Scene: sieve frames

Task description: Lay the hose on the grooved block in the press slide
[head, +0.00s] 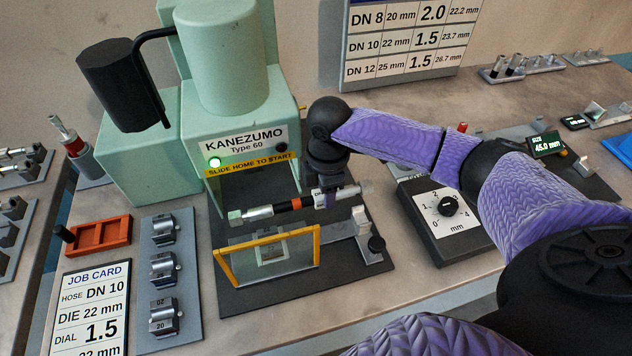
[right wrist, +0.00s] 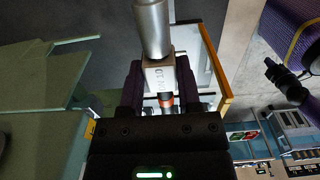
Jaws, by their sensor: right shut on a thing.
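The hose (head: 290,206) has silver ends, a dark middle and an orange band. My right gripper (head: 328,196) is shut on it and holds it roughly level in front of the press, above the slide. In the right wrist view, the gripper (right wrist: 163,85) grips a pale tag part marked DN 10, with a silver hose end (right wrist: 152,28) reaching up. The grooved block (head: 271,253) shows dimly behind the clear, yellow-framed guard (head: 226,268) of the press slide; its groove is hard to make out. The hose appears apart from the block. My left gripper is out of view.
The green press (head: 150,160) stands behind, its lamp lit green. A rack (head: 160,340) of several dies, an orange tray (head: 103,219) and the job card (head: 95,300) lie left. A dial box (head: 432,232) stands right, near my right arm.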

